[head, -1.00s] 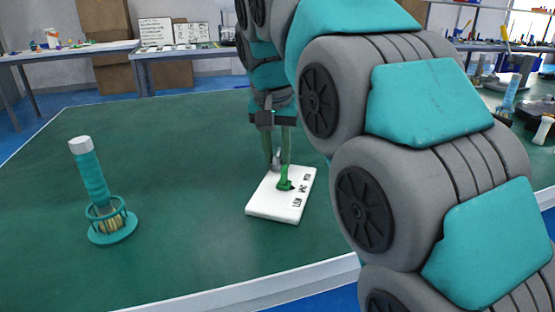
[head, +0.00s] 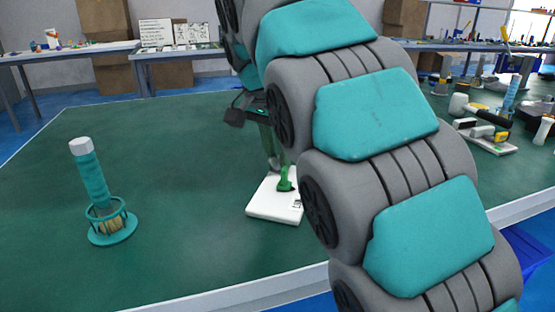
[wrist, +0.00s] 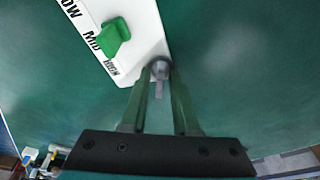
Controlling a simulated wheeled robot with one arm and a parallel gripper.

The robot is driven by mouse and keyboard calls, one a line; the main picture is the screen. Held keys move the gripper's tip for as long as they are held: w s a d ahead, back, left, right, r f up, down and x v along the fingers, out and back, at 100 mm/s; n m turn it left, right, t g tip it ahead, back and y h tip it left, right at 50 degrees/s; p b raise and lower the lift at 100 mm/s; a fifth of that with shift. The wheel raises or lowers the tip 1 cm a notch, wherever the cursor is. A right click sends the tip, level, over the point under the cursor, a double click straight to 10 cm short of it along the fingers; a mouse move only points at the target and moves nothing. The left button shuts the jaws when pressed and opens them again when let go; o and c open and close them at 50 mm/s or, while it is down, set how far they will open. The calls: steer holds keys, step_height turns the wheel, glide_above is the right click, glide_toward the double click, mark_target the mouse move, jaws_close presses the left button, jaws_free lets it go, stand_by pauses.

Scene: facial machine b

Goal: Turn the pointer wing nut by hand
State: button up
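The green pointer wing nut (head: 285,180) stands on a white plate (head: 272,212) lying on the green table. In the wrist view the pointer (wrist: 112,38) is beside the printed word MID, between LOW and HIGH. My gripper (wrist: 160,78) is just beyond the plate's edge, near HIGH, apart from the pointer. Its two fingers show with a gap between them. A small grey rounded piece (wrist: 160,69) shows between the fingertips; I cannot tell whether they touch it.
A teal-gripped tool (head: 90,180) stands in a teal ring holder (head: 112,238) at the left. Tools lie on a white board (head: 490,137) at the right. The table between the holder and the plate is clear.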

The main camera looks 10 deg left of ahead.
steer(key=shift+o, duration=0.5)
step_height(320, 180, up, 5)
steer(key=p, duration=0.4)
steer(key=shift+r, duration=0.1)
